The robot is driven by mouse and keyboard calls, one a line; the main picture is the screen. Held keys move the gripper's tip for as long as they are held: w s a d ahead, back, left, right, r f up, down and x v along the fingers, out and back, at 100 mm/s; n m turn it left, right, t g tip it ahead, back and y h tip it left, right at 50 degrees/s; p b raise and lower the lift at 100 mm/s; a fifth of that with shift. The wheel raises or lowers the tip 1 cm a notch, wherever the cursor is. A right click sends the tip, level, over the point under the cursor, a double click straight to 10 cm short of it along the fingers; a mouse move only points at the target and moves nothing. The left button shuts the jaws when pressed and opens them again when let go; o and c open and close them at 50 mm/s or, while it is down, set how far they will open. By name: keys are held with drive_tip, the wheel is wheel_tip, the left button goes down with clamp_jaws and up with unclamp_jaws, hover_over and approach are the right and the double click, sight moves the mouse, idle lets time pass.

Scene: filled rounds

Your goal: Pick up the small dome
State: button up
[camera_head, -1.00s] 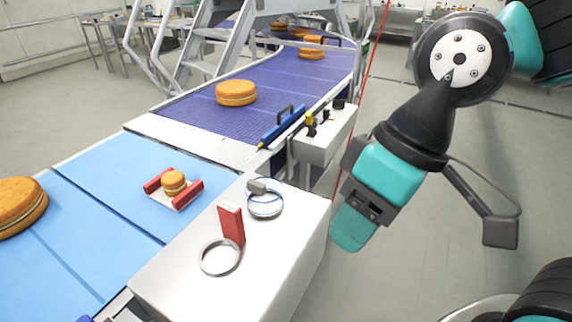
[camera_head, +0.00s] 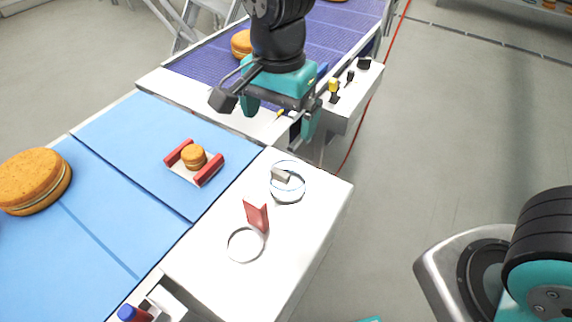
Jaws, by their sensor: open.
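The small dome (camera_head: 194,156) looks like a small golden filled round with a pale band around its middle. It sits on a white tray (camera_head: 178,172) between two red side bars, on the blue belt. My gripper (camera_head: 280,115) is above and to the right of it in the picture, over the end of the purple conveyor. Its two teal fingers are spread apart with nothing between them. The gripper is clear of the dome, and the dome is in plain sight.
A large round (camera_head: 35,181) lies on the blue belt at left. Another round (camera_head: 241,44) is on the purple conveyor (camera_head: 200,65), partly behind my arm. A white box top (camera_head: 300,215) beside the belt carries a red wedge (camera_head: 256,216) and two rings (camera_head: 245,244).

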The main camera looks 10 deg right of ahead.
sight(280, 170)
drive_tip(key=shift+m, duration=0.3)
drive_tip(key=f+p, duration=0.1)
drive_tip(key=f, duration=0.5)
drive_tip(key=f+p, duration=0.2)
drive_tip(key=f, duration=0.4)
drive_tip(key=shift+w+a+f, duration=0.1)
drive_tip(key=shift+a, duration=0.1)
drive_tip(key=shift+d+f+p, duration=0.1)
drive_tip(key=shift+f+p, duration=0.4)
drive_tip(key=shift+p, duration=0.05)
drive_tip(key=shift+s+d+f+p, duration=0.15)
drive_tip(key=shift+f+p, duration=0.3)
drive_tip(key=shift+f, duration=0.65)
drive_tip(key=shift+s+a+f+p, duration=0.1)
drive_tip(key=shift+f+p, duration=0.3)
drive_tip(key=shift+f, duration=0.65)
drive_tip(key=c, duration=0.7)
wheel_tip(280, 170, up, 20)
drive_tip(key=b, duration=0.4)
